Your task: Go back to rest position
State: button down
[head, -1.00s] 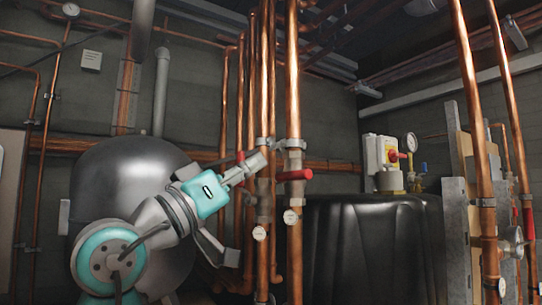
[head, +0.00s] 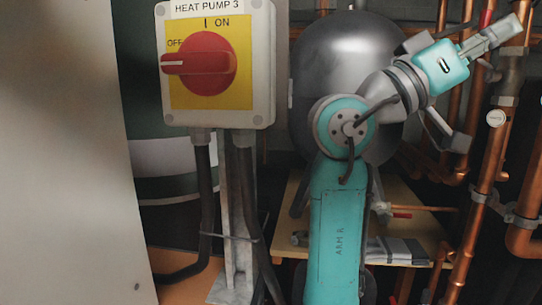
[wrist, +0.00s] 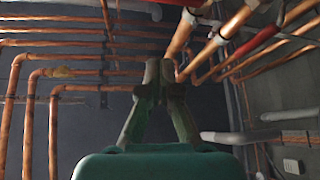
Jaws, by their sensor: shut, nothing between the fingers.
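My gripper (head: 503,31) is at the upper right of the head view, at the end of my teal and grey arm, pointing up and to the right. In the wrist view my gripper (wrist: 160,72) has its two fingers together at the tips, with nothing held between them. Copper pipes (head: 486,185) stand close to the gripper in the head view, and it overlaps them in the picture. Whether it touches a pipe cannot be told.
A yellow and white switch box (head: 216,98) labelled "HEAT PUMP 3" has its red handle (head: 200,63) turned toward OFF. A dark rounded tank (head: 335,55) stands behind my arm. A wooden shelf (head: 415,222) is low behind it. A pale panel (head: 65,150) fills the left.

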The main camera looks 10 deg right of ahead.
jog(key=w+a+f+n+t+y, duration=0.1)
jog(key=w+f+n+t, duration=0.4)
jog(key=f, duration=0.3)
jog(key=w+a+f+n+t+y, duration=0.1)
jog(key=w+f+n+t, duration=0.3)
jog(key=f+t, duration=0.3)
jog(key=w+a+f+n+t+y, duration=0.1)
jog(key=w+f+n+t+y, duration=0.1)
jog(key=w+f+n+t, duration=0.45)
jog(key=s+a+f+n+t+y, duration=0.15)
jog(key=f+y, duration=0.25)
jog(key=f, duration=0.6)
jog(key=s+a+f+n+t+y, duration=0.1)
jog(key=s+a+f+n+y, duration=0.2)
jog(key=f, duration=0.7)
jog(key=s+f+n+t+y, duration=0.25)
jog(key=f+y, duration=0.25)
jog(key=f, duration=0.4)
jog(key=s+a+f+g+y, duration=0.1)
jog(key=s+a+f+y, duration=0.15)
jog(key=s+f, duration=0.65)
jog(key=s+a+f+g+y, duration=0.2)
jog(key=s+f+y, duration=0.2)
jog(key=s+f, duration=0.45)
jog(key=s+a+m+g+y, duration=0.1)
jog(key=s+m, duration=0.5)
jog(key=s, duration=1.7)
jog(key=shift+a+f+g, duration=0.2)
jog(key=shift+f+g, duration=0.15)
jog(key=shift+g, duration=0.5)
